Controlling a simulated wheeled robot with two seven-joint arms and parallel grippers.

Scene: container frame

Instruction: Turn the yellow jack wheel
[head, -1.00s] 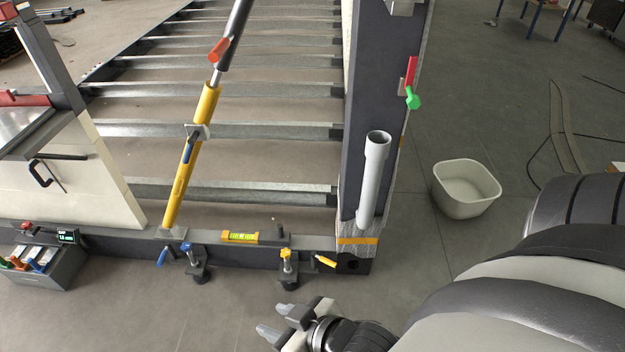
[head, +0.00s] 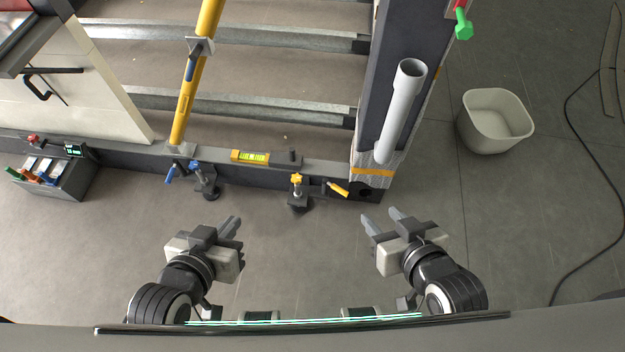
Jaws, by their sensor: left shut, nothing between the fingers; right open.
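The yellow jack wheel (head: 296,178) sits on top of a small dark screw jack (head: 299,197) at the front of the frame's lower beam. My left gripper (head: 234,226) is shut and empty, below and left of the jack, apart from it. My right gripper (head: 381,220) is open and empty, below and right of the jack, also apart. Nothing hides the yellow wheel.
A jack with a blue wheel (head: 195,165) stands further left. A yellow-handled part (head: 337,188) sits right of the yellow wheel. A spirit level (head: 250,156) lies on the beam (head: 318,172). A white bin (head: 495,121) stands right. A grey box (head: 56,178) stands left.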

